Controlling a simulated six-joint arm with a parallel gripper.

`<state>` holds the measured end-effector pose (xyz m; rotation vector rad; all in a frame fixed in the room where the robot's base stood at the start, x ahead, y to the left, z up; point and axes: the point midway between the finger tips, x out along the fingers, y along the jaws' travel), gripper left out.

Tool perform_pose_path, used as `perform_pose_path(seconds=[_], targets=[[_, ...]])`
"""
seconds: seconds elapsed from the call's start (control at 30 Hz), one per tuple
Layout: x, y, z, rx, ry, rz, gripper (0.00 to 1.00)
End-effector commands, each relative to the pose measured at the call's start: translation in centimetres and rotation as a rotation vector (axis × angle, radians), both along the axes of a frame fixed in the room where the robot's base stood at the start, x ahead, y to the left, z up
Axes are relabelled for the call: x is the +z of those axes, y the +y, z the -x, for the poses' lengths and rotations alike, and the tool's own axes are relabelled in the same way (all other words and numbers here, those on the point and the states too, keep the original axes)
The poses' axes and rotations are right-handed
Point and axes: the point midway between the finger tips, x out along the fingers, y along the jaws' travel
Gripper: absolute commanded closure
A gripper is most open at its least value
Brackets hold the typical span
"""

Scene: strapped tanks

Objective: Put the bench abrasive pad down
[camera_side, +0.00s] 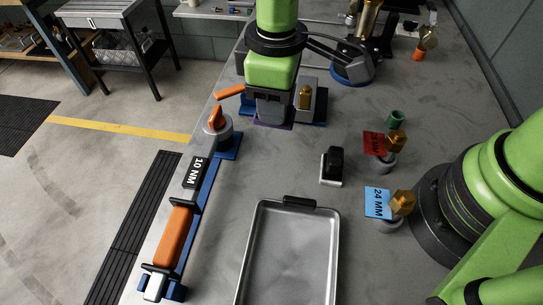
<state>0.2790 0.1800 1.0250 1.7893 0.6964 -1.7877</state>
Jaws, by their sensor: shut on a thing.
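My gripper (270,115) points down over the far middle part of the grey bench and is shut. A thin purple pad, which looks like the bench abrasive pad (273,125), shows as a narrow edge just under the fingers. Most of the pad is hidden by my gripper. I cannot tell whether the pad touches the surface beneath it.
A brass fitting on a blue-based fixture (305,97) stands close to the right. An orange-handled valve (217,122) is at the left. A black block on white (331,167) and a metal tray (290,255) sit nearer, with bare bench between.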

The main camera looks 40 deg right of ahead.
Motion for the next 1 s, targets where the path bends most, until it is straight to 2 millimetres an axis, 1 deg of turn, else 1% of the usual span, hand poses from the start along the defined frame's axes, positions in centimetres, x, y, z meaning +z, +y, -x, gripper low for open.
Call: perform_pose_path(seconds=[0.03, 0.13, 0.2, 0.3, 0.47, 0.63, 0.7, 0.77, 1.0], targets=[[-0.5, 0.6, 0.3, 0.026, 0.002, 0.002, 1.00], [-2.2, 1.1, 0.5, 0.047, 0.005, 0.005, 1.00], [-3.6, 1.1, 0.5, 0.048, 0.006, 0.004, 1.00], [-5.3, 1.1, 0.5, 0.046, 0.004, 0.003, 1.00], [-6.8, 1.1, 0.4, 0.045, 0.002, 0.002, 1.00], [-9.5, 1.0, 0.4, 0.044, 0.004, 0.003, 1.00], [-10.2, 1.0, 0.4, 0.044, 0.001, 0.002, 1.00], [-10.4, 1.1, 0.4, 0.043, 0.000, 0.001, 1.00], [-10.4, 1.1, 0.4, 0.043, -0.001, 0.001, 1.00]])
